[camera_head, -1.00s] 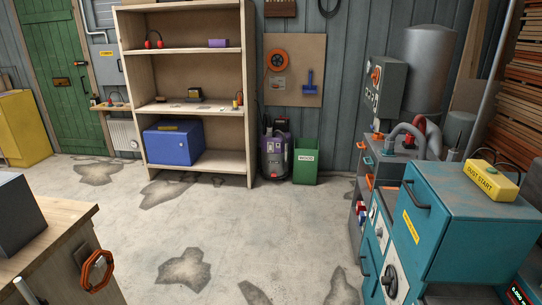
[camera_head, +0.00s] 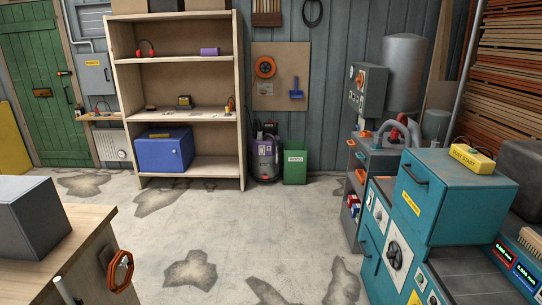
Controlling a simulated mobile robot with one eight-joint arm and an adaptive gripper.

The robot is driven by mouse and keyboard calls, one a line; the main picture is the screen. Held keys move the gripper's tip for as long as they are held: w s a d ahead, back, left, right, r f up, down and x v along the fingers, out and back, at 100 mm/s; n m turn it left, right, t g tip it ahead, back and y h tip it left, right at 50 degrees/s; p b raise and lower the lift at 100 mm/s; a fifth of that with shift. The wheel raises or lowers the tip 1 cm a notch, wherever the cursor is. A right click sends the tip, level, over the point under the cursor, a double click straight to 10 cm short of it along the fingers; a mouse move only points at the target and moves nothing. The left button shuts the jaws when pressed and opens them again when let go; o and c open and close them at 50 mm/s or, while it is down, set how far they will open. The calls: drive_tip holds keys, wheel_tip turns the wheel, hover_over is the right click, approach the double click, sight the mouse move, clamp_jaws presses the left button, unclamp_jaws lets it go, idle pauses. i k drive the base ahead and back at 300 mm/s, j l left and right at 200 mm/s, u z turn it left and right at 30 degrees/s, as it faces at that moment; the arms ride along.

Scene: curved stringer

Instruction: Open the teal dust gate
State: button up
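A teal machine (camera_head: 456,208) stands at the right, with a dark bar handle on its upper left face and a yellow label below it. I cannot tell which part is the teal dust gate; no part is legibly labelled as such. My gripper is not in view.
A wooden bench (camera_head: 75,246) with an orange handwheel (camera_head: 120,271) stands at the near left. A yellow "dust start" box (camera_head: 472,158) is on the teal machine. A wooden shelf (camera_head: 176,97) and a green bin (camera_head: 294,168) line the back. The concrete floor (camera_head: 240,235) between is clear.

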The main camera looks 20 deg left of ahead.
sight(364, 157)
drive_tip(key=u, duration=0.25)
drive_tip(key=i+j, duration=0.1)
drive_tip(key=i, duration=0.5)
drive_tip(key=i+j, duration=0.15)
drive_tip(key=i, duration=0.45)
drive_tip(key=i+j+z, duration=0.1)
drive_tip(key=i, duration=0.45)
drive_tip(key=i+j, duration=0.15)
drive_tip(key=i, duration=0.45)
drive_tip(key=i+j, duration=0.15)
drive_tip(key=i, duration=0.45)
drive_tip(key=z, duration=0.05)
